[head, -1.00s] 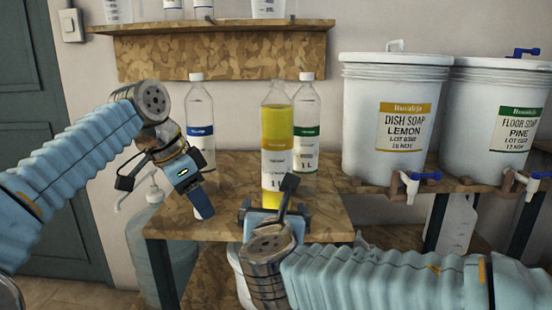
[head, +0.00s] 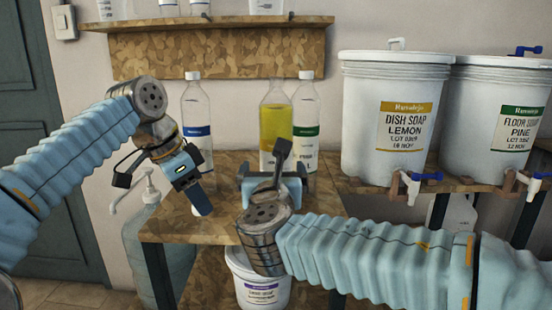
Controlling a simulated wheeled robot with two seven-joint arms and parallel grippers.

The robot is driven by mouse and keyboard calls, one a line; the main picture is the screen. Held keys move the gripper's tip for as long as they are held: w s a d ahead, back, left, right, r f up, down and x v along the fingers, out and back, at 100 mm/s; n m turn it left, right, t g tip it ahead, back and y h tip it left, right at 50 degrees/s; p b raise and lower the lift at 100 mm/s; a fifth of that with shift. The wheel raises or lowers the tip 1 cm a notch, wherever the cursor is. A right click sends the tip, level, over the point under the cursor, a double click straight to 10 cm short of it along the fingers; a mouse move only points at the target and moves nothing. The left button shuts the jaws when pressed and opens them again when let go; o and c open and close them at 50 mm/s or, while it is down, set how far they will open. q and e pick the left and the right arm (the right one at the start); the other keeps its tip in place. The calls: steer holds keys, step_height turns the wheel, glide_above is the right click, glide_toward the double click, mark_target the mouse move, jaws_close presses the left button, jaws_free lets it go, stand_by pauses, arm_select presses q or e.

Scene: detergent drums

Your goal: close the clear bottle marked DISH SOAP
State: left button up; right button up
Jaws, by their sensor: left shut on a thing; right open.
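A clear bottle (head: 276,117) with yellow liquid and no cap on its neck stands upright on the wooden table (head: 172,228) in the head view. Its label is mostly hidden and I cannot read its name. My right gripper (head: 274,180) is open in front of its lower half; I cannot tell whether the jaws are around it. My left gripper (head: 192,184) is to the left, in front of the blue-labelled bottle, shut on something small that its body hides. No loose cap shows on the table.
A capped blue-labelled bottle (head: 197,105) and a capped green-labelled bottle (head: 307,105) stand beside it. White drums, lemon (head: 390,115) and pine (head: 490,105), stand at right with taps. A wall shelf (head: 225,22) is above; a white bucket (head: 262,290) sits below.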

arm_select(q)
steer(key=shift+r, duration=0.2)
arm_select(e)
steer(key=shift+w, duration=1.05)
arm_select(q)
steer(key=shift+r+p, duration=0.6)
steer(key=shift+p, duration=0.1)
arm_select(e)
steer(key=w, duration=0.5)
steer(key=shift+d, duration=0.3)
steer(key=shift+c, duration=0.5)
steer(key=c, duration=1.6)
steer(key=shift+r, duration=0.2)
jaws_close()
